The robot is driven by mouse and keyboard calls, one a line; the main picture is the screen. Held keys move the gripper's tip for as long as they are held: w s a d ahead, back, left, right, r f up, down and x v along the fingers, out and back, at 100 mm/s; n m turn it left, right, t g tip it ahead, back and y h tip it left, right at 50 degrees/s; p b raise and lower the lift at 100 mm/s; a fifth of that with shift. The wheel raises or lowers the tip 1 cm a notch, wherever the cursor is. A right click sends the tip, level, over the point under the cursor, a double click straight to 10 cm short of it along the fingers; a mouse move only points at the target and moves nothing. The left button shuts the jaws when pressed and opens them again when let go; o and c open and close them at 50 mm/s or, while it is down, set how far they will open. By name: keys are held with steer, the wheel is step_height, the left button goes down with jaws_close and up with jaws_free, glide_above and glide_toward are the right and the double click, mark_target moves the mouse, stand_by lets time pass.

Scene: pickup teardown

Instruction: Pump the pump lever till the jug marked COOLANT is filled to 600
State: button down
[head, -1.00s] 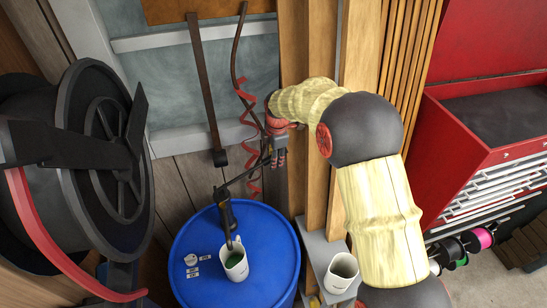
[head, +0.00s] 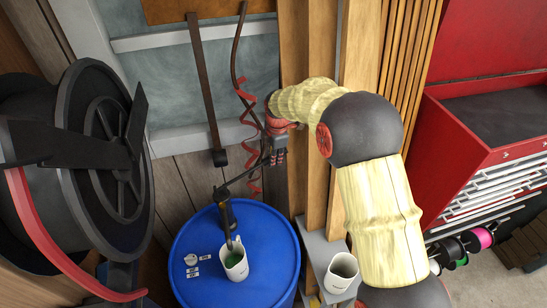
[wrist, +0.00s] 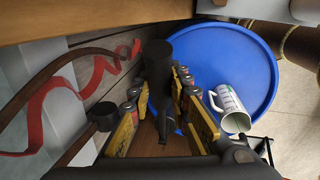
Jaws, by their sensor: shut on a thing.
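A black hand pump (head: 229,215) stands on the blue drum (head: 188,232), its lever (head: 241,178) slanting up and right to my gripper (head: 268,153). My gripper is shut on the lever's end; in the wrist view the dark lever (wrist: 158,65) sits between the yellow-sided fingers (wrist: 158,92). A white jug (head: 238,271) stands upright on the drum under the pump's spout, with green liquid inside. It also shows in the wrist view (wrist: 232,108), with scale marks on its side. Its label and exact level are too small to read.
A second pale jug (head: 341,272) stands on a grey shelf (head: 322,247) right of the drum. A large black hose reel (head: 110,160) is at left. A red coiled hose (head: 246,131) hangs behind the lever. A red tool chest (head: 490,150) is at right.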

steer(key=shift+w+d+f+b, duration=0.1)
steer(key=shift+d+f+b, duration=0.2)
steer(key=shift+f+b, duration=0.3)
step_height(320, 180, down, 17)
steer(key=d+g+y+b, duration=0.1)
steer(key=y+b, duration=0.7)
steer(key=b, duration=1.5)
steer(key=shift+w+d+m+g+y, duration=0.15)
steer(key=shift+d+m+g+y, duration=0.15)
steer(key=shift+d+m, duration=0.1)
steer(key=c, duration=1.7)
jaws_free()
steer(key=shift+o, duration=0.2)
